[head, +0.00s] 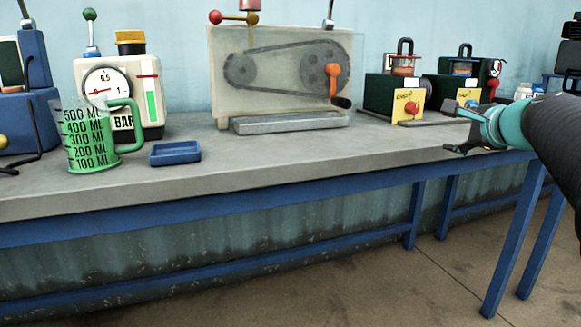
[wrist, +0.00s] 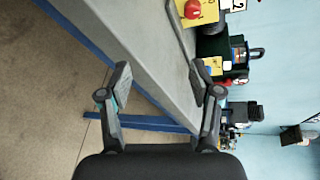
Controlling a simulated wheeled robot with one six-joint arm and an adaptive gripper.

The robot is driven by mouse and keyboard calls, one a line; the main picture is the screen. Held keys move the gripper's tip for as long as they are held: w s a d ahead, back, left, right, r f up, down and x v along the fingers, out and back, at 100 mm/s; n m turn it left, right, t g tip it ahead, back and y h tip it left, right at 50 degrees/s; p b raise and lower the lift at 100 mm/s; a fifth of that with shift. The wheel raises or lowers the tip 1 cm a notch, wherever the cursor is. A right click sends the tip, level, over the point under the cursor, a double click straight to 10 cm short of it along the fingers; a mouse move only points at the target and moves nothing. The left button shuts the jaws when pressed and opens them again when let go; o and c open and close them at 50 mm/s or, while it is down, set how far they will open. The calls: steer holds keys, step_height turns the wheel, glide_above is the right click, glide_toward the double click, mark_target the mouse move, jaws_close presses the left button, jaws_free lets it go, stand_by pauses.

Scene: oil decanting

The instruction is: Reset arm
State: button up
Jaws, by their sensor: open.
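My gripper (head: 458,127) is at the right side of the head view, in front of the workbench's right part. In the wrist view my gripper (wrist: 160,82) has its two fingers spread wide apart with nothing between them. The workbench (head: 330,160) has a grey top and blue legs. Its top (wrist: 150,60) and front edge show beyond the fingers in the wrist view. My arm hides the bench's far right end in the head view.
A green measuring jug (head: 92,140) and a small blue tray (head: 175,153) stand at the left. A belt-drive machine (head: 285,75) is in the middle, with a metal tray (head: 290,123) before it. A dark green box with a yellow label (head: 408,103) stands near my gripper. The floor (head: 430,275) is clear.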

steer(key=s+a+f+n+g, duration=0.25)
steer(key=s+f+n, duration=0.2)
steer(key=f, duration=0.55)
steer(key=s+a+f+n+g+p, duration=0.25)
steer(key=s+a+f+n, duration=0.2)
steer(key=s, duration=0.25)
steer(key=s+a+f+n+g+p, duration=0.2)
steer(key=s+a+f+n+g, duration=0.15)
steer(key=s+f+n, duration=0.2)
steer(key=s+a+r+n+p, duration=0.1)
steer(key=s+a+n+p, duration=0.5)
steer(key=s, duration=0.6)
steer(key=shift+a+r+g+h, duration=0.25)
steer(key=shift+a+g+h, duration=0.1)
steer(key=shift+a, duration=0.7)
steer(key=shift+n, duration=0.25)
